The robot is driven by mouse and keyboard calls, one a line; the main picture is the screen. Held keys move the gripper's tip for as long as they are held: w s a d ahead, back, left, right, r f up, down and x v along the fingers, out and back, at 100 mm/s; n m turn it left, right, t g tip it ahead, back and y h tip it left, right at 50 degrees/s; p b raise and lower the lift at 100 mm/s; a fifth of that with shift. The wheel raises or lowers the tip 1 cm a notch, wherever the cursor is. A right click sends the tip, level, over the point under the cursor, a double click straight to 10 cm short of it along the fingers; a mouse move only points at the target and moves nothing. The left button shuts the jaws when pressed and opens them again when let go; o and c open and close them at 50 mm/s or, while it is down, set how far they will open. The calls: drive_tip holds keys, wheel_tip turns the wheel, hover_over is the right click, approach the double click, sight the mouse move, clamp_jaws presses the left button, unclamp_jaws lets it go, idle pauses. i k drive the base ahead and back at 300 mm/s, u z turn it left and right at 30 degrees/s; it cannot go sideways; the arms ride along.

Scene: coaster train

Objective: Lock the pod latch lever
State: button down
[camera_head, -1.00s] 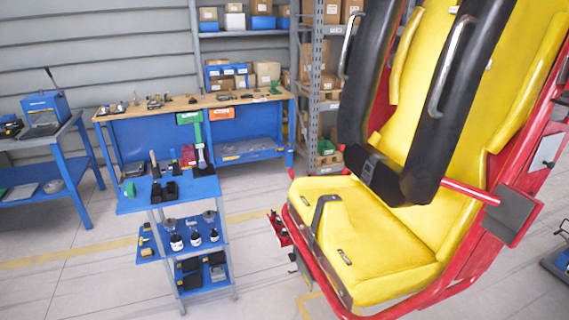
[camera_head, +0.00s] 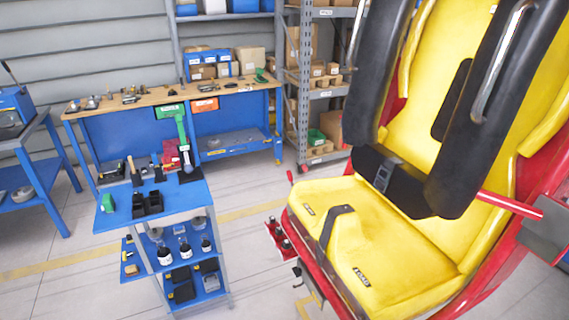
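The ride pod is a yellow seat (camera_head: 395,250) in a red frame, at the right of the head view. A black padded over-shoulder restraint (camera_head: 470,110) with metal grab handles hangs over the seat. A black strap (camera_head: 333,232) lies on the seat's front part. A small red-tipped lever (camera_head: 290,177) stands at the seat's left edge; I cannot tell for sure that it is the latch lever. A red box-like part (camera_head: 279,238) sits low at the pod's left side, its details too small to read. My gripper is not in view.
A blue tool cart (camera_head: 178,204) with tools and bottles stands left of the pod. A workbench (camera_head: 230,92) and a shelving rack (camera_head: 320,60) stand behind. Another blue table (camera_head: 40,160) is at the far left. Some floor is clear between cart and pod.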

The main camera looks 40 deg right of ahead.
sight(289, 172)
drive_tip(key=i, duration=1.25)
drive_tip(key=z, duration=0.2)
